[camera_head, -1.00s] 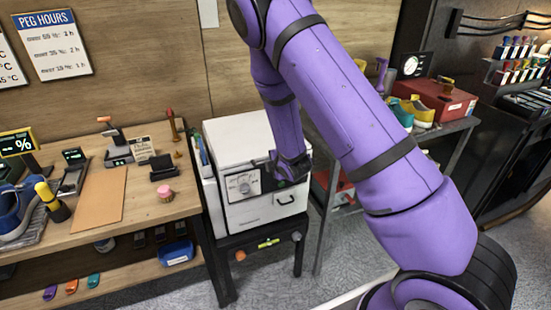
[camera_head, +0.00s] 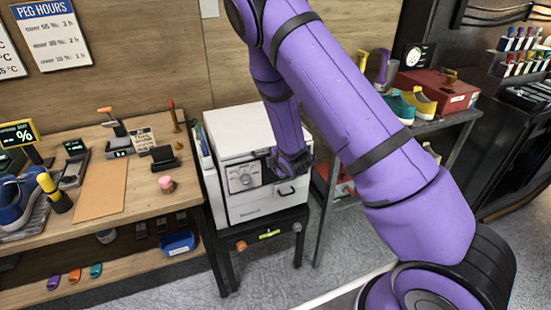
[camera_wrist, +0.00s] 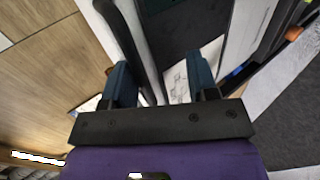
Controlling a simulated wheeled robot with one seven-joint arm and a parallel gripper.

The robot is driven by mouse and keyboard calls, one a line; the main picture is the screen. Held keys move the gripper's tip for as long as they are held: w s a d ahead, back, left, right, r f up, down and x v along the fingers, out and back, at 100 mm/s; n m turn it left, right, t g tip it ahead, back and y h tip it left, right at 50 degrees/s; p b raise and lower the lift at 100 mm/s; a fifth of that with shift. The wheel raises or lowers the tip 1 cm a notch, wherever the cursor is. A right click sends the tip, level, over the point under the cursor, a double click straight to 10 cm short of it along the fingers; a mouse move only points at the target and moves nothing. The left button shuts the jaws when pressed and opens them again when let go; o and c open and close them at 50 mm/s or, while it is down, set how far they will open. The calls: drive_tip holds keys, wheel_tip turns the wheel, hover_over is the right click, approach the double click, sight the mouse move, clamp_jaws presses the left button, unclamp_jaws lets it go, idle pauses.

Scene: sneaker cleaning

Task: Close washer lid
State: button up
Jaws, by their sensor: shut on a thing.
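The washer (camera_head: 250,207) is a white box on a black stand, left of my arm in the head view. Its white lid (camera_head: 238,128) lies roughly level on top; I cannot tell whether a small gap remains under it. My gripper (camera_head: 292,162) is at the washer's upper front right, mostly hidden by my wrist. In the wrist view, the two blue fingers (camera_wrist: 160,84) stand apart with a dark, pale-edged strip between them. It seems to be the lid's edge, but the contact is unclear.
A wooden bench (camera_head: 125,150) with small tools and a shoe stands close on the washer's left. A metal shelf (camera_head: 440,125) with shoes and a red box (camera_head: 440,90) is on the right. The wooden wall is behind. Grey floor is open in front.

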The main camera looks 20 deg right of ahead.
drive_tip(key=shift+s+f, duration=0.2)
drive_tip(key=shift+s, duration=0.05)
drive_tip(key=v, duration=1)
drive_tip(key=shift+r, duration=0.4)
drive_tip(key=s+d+r+m+g, duration=0.15)
drive_tip(key=s+r+m, duration=0.3)
drive_tip(key=r, duration=0.55)
drive_tip(key=s+r+m+g, duration=0.25)
drive_tip(key=r+m, duration=0.35)
drive_tip(key=r, duration=0.3)
drive_tip(key=s+r+m, duration=0.2)
drive_tip(key=s+r, duration=0.2)
drive_tip(key=s, duration=0.3)
drive_tip(key=s+r+m+g, duration=0.1)
drive_tip(key=s+r+m, duration=0.2)
drive_tip(key=s+r, duration=0.2)
drive_tip(key=s+r+m+g, duration=0.1)
drive_tip(key=s+r, duration=0.3)
drive_tip(key=s, duration=0.6)
drive_tip(key=shift+r+m, duration=0.25)
drive_tip(key=shift+m, duration=0.5)
